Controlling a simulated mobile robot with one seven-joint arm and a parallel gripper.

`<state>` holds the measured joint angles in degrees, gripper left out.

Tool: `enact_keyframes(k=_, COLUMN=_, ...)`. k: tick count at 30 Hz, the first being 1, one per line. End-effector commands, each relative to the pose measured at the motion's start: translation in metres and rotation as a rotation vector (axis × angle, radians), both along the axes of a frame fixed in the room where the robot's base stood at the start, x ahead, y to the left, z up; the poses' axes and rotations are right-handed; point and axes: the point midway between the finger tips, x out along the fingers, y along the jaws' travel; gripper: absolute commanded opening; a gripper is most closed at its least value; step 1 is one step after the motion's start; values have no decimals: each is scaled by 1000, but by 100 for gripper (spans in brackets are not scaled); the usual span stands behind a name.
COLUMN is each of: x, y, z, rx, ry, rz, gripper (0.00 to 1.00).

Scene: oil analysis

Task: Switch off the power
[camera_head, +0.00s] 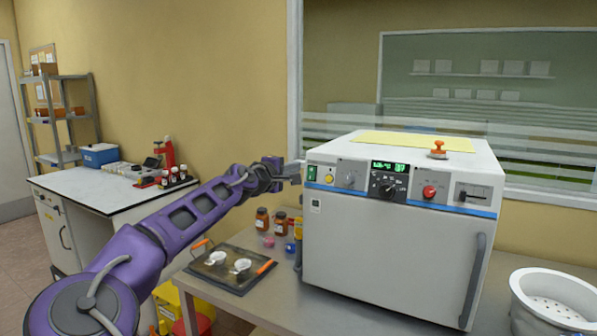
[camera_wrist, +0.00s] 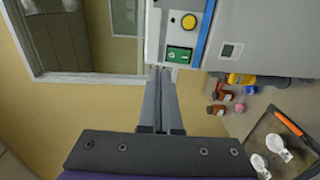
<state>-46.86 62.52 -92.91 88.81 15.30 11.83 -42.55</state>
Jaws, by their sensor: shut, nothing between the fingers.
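A white oven-like machine (camera_head: 390,245) stands on the grey bench, its door closed. Its front panel has a green rocker switch (camera_head: 312,173) at the far left, a yellow button (camera_head: 328,177), a dial under a lit green display (camera_head: 389,166), and a red knob (camera_head: 430,191). In the wrist view the green switch (camera_wrist: 180,53) and yellow button (camera_wrist: 189,22) are close ahead. My gripper (camera_head: 294,172) is shut and empty, beside the panel's left edge. In the wrist view its fingertips (camera_wrist: 166,70) are just short of the green switch; contact cannot be told.
A dark tray (camera_head: 232,270) with two white dishes and brown bottles (camera_head: 262,219) sit left of the machine. A white perforated basket (camera_head: 553,300) stands at the right. An orange-handled stamp-like object (camera_head: 438,150) stands on a yellow cloth on top. A window is behind.

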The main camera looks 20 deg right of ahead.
Motion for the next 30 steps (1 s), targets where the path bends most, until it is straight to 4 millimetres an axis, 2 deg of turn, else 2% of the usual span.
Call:
enact_keyframes(k=4, x=-19, y=25, z=9, rx=1, ry=1, rz=1, gripper=0)
enact_keyframes(k=10, x=-36, y=46, z=19, rx=1, ry=1, rz=0, gripper=0)
enact_keyframes(k=15, x=-41, y=51, z=22, rx=1, ry=1, rz=-2, gripper=0)
enact_keyframes(k=30, x=-41, y=52, z=23, rx=3, ry=0, rz=2, gripper=0)
